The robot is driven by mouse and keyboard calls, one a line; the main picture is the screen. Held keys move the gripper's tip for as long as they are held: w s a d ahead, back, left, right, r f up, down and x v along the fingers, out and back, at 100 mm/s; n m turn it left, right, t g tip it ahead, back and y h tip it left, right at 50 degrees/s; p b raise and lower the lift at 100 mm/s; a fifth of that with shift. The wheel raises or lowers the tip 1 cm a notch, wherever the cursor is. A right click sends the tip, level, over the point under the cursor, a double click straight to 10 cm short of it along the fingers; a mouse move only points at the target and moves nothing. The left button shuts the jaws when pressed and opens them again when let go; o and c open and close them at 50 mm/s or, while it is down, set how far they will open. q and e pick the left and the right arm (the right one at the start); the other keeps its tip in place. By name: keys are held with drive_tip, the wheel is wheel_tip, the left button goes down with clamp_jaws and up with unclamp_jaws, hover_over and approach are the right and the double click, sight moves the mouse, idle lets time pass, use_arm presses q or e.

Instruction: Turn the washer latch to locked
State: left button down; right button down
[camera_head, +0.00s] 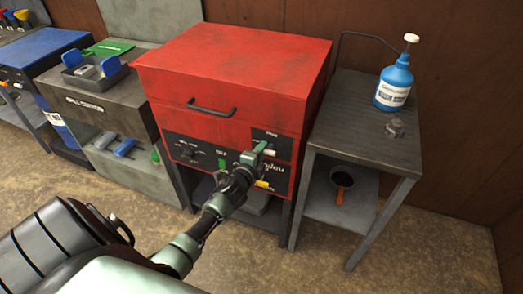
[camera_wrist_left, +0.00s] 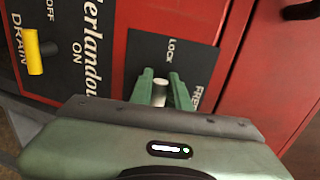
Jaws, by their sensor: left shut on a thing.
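The red parts washer (camera_head: 235,75) stands in the middle of the head view, its lid down. The washer latch (camera_wrist_left: 160,90) shows as a short pale peg on a black plate (camera_wrist_left: 172,52) marked LOCK, with a second, partly hidden word that starts "FRE". My left gripper (camera_wrist_left: 161,95) is shut on the latch, one green finger on each side of it. In the head view, my left gripper (camera_head: 260,152) reaches the right part of the washer's front. The latch's lower part is hidden behind the gripper. My right gripper is not in view.
A yellow drain handle (camera_wrist_left: 33,52) is on the washer's front beside the latch plate. A grey side table (camera_head: 355,115) at the right holds a blue pump bottle (camera_head: 394,84). A grey bench (camera_head: 85,95) with a tray stands at the left.

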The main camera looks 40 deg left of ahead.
use_arm(q)
drive_tip(key=shift+f, duration=0.15)
drive_tip(key=c, duration=1.6)
unclamp_jaws()
drive_tip(key=v, duration=0.8)
